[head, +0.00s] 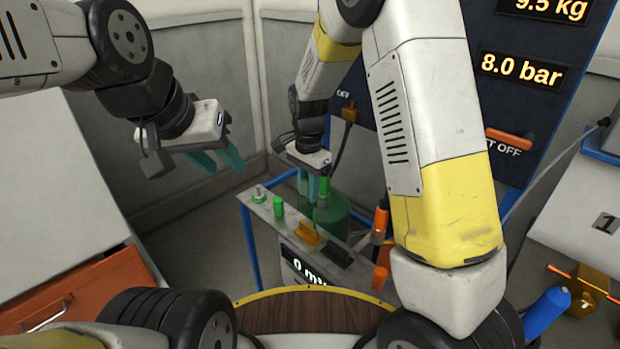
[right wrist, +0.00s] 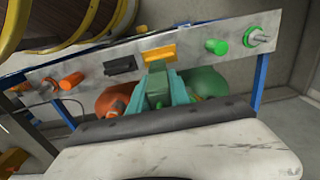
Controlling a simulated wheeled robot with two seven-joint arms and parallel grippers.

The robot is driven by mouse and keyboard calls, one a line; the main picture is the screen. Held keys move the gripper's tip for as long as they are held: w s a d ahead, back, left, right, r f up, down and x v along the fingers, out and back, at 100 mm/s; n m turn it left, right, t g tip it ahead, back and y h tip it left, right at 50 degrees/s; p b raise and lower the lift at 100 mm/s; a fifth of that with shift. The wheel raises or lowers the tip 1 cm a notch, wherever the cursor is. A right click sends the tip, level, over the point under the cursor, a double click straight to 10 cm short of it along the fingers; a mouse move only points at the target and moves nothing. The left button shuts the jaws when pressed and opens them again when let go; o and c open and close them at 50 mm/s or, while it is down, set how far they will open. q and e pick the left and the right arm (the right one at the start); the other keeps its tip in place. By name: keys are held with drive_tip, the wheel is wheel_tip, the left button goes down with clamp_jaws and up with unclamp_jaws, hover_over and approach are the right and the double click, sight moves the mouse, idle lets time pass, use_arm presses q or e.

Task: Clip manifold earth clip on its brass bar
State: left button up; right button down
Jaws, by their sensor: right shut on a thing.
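My right gripper (head: 318,188) is shut on a green clip (head: 324,188), held upright behind the manifold panel (head: 292,224). In the right wrist view the green clip (right wrist: 157,88) is between the teal fingers of the gripper (right wrist: 160,88). A brass-yellow piece (head: 307,233), which looks like the brass bar, is on the panel; it also shows in the right wrist view (right wrist: 160,53). The clip is near it in both views, but whether they touch is unclear. My left gripper (head: 216,158) is open and empty, away from the panel.
The panel also carries a green knob (head: 278,207), a silver fitting (head: 258,194), a black block (head: 338,255) and orange knobs (head: 380,220). A green cylinder (head: 333,212) stands behind it. A round wooden top (head: 310,308) is in front. An orange drawer (head: 85,298) is at left.

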hover_over(309, 226)
drive_tip(key=shift+w+f, duration=0.1)
drive_tip(key=shift+f, duration=2.8)
drive_tip(key=shift+f, duration=2.05)
drive_tip(key=c, duration=1.1)
unclamp_jaws()
drive_tip(key=shift+r, duration=3.9)
drive_tip(key=shift+r, duration=0.1)
